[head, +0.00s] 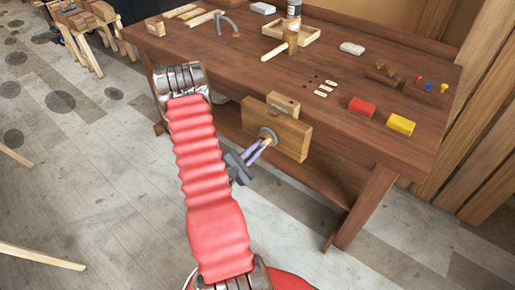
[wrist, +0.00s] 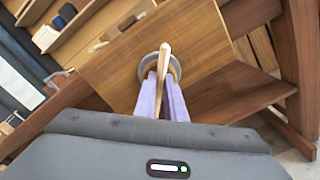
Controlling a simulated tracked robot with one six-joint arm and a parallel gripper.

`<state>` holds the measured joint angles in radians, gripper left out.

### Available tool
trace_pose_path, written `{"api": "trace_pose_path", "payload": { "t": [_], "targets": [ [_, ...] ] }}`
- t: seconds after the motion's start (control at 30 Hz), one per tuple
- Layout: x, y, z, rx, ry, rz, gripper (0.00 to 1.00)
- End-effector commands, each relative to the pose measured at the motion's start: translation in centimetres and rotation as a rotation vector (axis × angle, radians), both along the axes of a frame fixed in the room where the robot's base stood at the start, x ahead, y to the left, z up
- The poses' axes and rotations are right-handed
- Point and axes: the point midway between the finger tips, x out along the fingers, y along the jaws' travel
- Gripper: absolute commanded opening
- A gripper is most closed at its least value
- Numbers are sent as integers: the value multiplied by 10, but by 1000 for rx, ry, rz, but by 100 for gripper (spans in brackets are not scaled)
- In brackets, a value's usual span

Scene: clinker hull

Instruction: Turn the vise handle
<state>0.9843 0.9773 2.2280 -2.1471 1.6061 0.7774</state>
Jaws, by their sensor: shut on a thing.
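The vise (head: 289,136) is a wooden jaw block on the front of the workbench, with a round grey metal collar at its middle. The wooden vise handle (wrist: 165,58) stands out from the collar, its upper end showing above my fingers in the wrist view. My gripper (head: 259,150) has purple fingers and is in front of the vise face. In the wrist view my gripper (wrist: 163,88) is shut on the handle, with one finger on each side of it.
A bench leg (head: 362,207) stands right of the vise.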

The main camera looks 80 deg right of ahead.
Motion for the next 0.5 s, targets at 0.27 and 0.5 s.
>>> {"api": "trace_pose_path", "payload": {
  "t": [0.27, 0.5],
  "targets": [
    [-1, 1, -1, -11, -30, -1, 0],
    [-2, 1, -2, -54, -129, -1, 0]
  ]
}}
